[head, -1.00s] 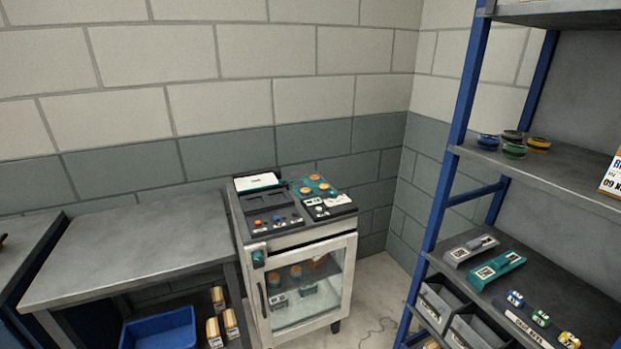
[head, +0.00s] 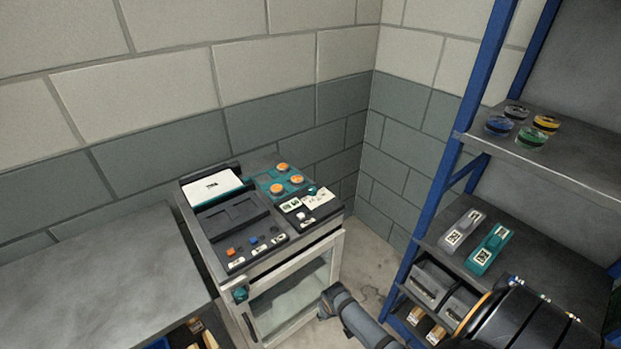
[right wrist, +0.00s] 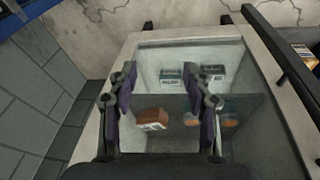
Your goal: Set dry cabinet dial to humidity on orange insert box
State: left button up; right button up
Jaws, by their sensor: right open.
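The dry cabinet (head: 285,258) stands against the wall, its glass door closed. A teal dial (head: 240,293) sits at the upper left of its front; its setting is too small to read. In the right wrist view an orange-brown box (right wrist: 153,116) with a white label lies behind the glass; its print is unreadable. My right gripper (right wrist: 165,98) is open and empty in front of the cabinet glass, its fingers apart on either side of the view's middle. My left gripper is not in view.
The cabinet top holds a black tray (head: 235,225) and orange knobs on a teal plate (head: 262,183). A grey bench (head: 95,285) stands left. A blue-framed shelf (head: 560,155) stands right.

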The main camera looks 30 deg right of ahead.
aim_at(313, 189)
jog(key=w+r+m+t+p, duration=0.15)
jog(key=w+r, duration=0.35)
jog(key=r, duration=0.9)
jog(key=w+r+n+p, duration=0.1)
jog(key=w+r+p, duration=0.25)
jog(key=r, duration=1.15)
jog(key=w+d+r, duration=0.1)
jog(key=w, duration=0.1)
jog(key=w+d+r+m, duration=0.1)
jog(key=w, duration=0.2)
jog(key=w+d+r+m+b, duration=0.1)
jog(key=w, duration=0.2)
jog(key=shift+w+d+h, duration=0.15)
jog(key=shift+d+h, duration=0.25)
jog(key=w+d+r+m, duration=0.3)
jog(key=w+d+r, duration=0.2)
jog(key=w+r, duration=0.2)
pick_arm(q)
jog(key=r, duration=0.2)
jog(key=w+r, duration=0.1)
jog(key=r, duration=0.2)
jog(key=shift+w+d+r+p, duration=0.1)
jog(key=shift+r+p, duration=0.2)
pick_arm(e)
jog(key=x, duration=1)
jog(key=shift+d, duration=0.15)
grip_shut()
